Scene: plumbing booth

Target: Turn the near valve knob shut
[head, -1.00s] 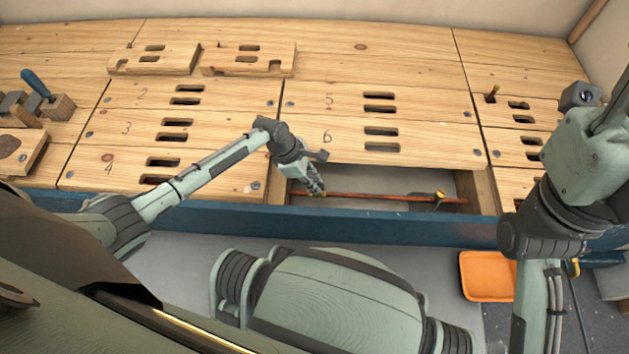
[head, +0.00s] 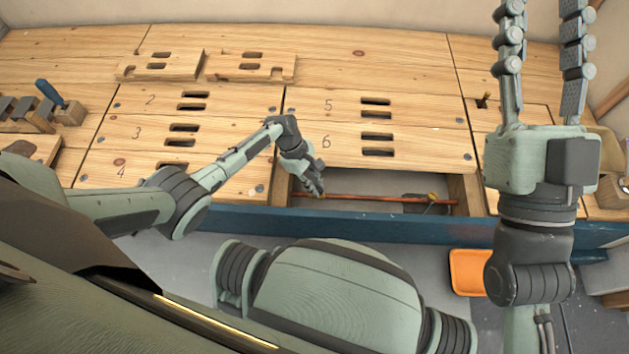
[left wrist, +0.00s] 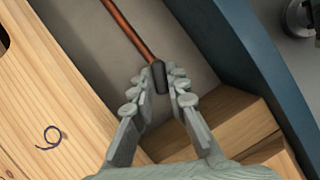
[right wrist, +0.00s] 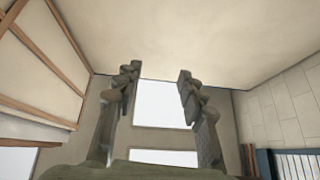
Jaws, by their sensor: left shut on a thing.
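My left gripper (head: 316,188) reaches down into the open bay in the bench, at the left end of a copper pipe (head: 375,199). In the left wrist view its fingers (left wrist: 161,84) are shut on a dark, rounded knob-like piece (left wrist: 159,77) at the pipe's end. This appears to be the near valve knob; its turn angle cannot be told. In the head view the gripper hides it. A small brass-coloured fitting (head: 432,197) sits near the pipe's right end. My right gripper (head: 543,50) is raised at the right, fingers up, open and empty; its fingers also show in the right wrist view (right wrist: 160,75).
Numbered wooden boards (head: 360,98) with slots surround the bay, and a blue beam (head: 380,228) runs along its front. Two loose slotted boards (head: 160,66) lie at the back. An orange tray (head: 470,272) is below the beam. A blue-handled tool (head: 48,90) stands at the left.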

